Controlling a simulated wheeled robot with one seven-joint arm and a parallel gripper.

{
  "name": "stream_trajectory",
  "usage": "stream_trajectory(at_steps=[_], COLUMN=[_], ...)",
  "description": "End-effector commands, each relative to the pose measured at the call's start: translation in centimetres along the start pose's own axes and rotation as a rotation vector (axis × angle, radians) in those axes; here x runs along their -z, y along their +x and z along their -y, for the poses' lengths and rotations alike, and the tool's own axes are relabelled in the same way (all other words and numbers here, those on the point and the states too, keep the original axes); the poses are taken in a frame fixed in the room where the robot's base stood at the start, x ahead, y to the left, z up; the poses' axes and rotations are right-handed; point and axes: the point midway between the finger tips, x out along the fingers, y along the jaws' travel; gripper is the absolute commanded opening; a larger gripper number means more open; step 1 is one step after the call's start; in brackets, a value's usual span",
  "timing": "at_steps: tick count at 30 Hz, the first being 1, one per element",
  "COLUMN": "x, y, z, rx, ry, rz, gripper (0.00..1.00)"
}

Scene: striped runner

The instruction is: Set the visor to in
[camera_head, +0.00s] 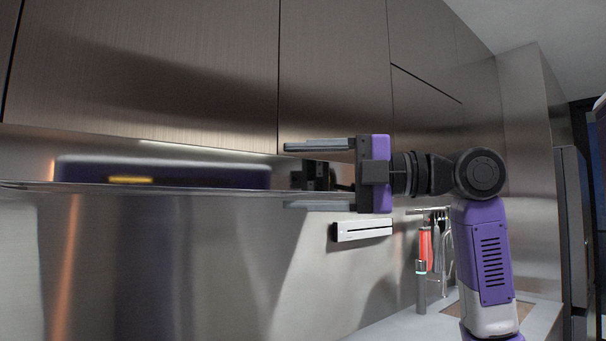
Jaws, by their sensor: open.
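The visor (225,191) is a thin, flat metal slide-out panel under the upper cabinets. It is seen nearly edge-on at the left and stands out toward me. My gripper (288,176) is at the right end of the visor. Its two grey fingers are wide apart, one above the visor's level and one below it, pointing left. Nothing is clearly held between them. I cannot tell whether either finger touches the visor.
Brushed-metal upper cabinets (200,70) hang just above my gripper. A white wall strip (362,230) is on the backsplash below it. Utensils (425,249) hang farther right above the counter (400,328). Open space lies below the visor.

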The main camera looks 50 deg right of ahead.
Motion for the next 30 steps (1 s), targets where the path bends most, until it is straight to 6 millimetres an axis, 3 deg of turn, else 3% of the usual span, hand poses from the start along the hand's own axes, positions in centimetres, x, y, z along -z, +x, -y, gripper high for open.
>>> stream_trajectory(at_steps=[2,12,13,23,30], x=[0.0,0.0,0.0,-0.4,-2.8], y=[0.0,0.0,0.0,0.4,3.0], z=[0.0,0.0,0.0,0.0,0.0], rx=[0.0,0.0,0.0,0.001,0.001], ry=[0.0,0.0,0.0,0.001,0.004], rz=[0.0,0.0,0.0,-0.002,-0.005], gripper=[0.67,0.02,0.0,0.0,0.0])
